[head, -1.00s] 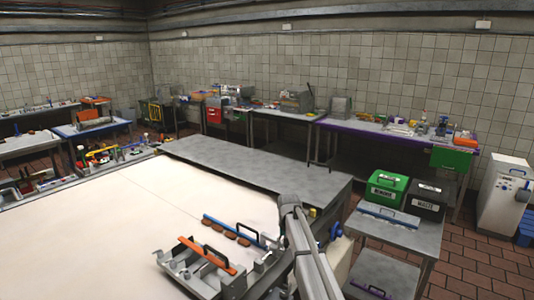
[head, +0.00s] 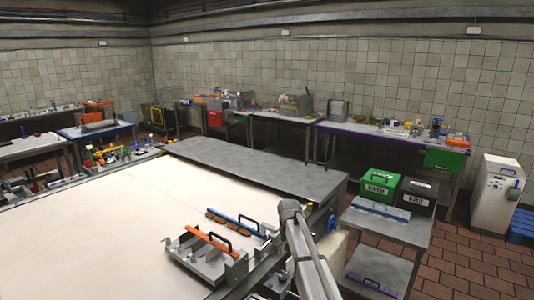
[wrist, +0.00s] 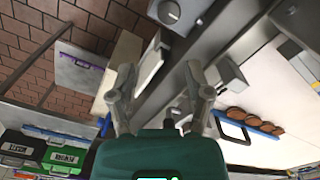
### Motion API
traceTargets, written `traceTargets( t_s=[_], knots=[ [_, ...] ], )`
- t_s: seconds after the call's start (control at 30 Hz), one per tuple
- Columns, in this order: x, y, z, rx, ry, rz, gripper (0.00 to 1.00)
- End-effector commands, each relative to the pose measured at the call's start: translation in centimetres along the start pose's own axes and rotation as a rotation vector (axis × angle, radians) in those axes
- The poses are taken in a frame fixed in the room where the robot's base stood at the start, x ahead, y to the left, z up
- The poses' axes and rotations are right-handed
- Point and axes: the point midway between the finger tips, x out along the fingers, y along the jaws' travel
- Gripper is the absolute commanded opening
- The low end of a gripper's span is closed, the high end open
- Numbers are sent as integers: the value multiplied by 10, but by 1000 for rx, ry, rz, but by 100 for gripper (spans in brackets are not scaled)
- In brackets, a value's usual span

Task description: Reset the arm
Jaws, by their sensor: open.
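My arm rises at the bottom middle of the head view, beside the right edge of the white worktop (head: 90,240). My gripper (wrist: 157,85) shows in the wrist view with its two grey fingers spread apart and nothing between them. Its fingertips are hidden in the head view. Behind the fingers in the wrist view are a grey metal machine frame and a white panel.
A metal fixture with an orange bar (head: 211,240) and a blue bar with brown round pieces (head: 237,220) lie left of my arm. A green box (head: 378,187) and a black box (head: 417,197) stand on a side table (head: 390,225) at right. Red-brown floor is open beyond it.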

Motion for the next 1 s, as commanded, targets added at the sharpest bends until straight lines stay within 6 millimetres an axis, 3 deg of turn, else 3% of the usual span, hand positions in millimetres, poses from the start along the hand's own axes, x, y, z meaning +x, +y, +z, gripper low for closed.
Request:
traceTargets(
  t_s=[0.27,0.57,0.73,1.0],
  knots=[
    [0,10,29,-6,0,0,65],
    [0,31,80,-12,0,0,65],
    [0,48,126,-17,0,1,65],
    [0,85,240,-32,0,1,65]
  ],
)
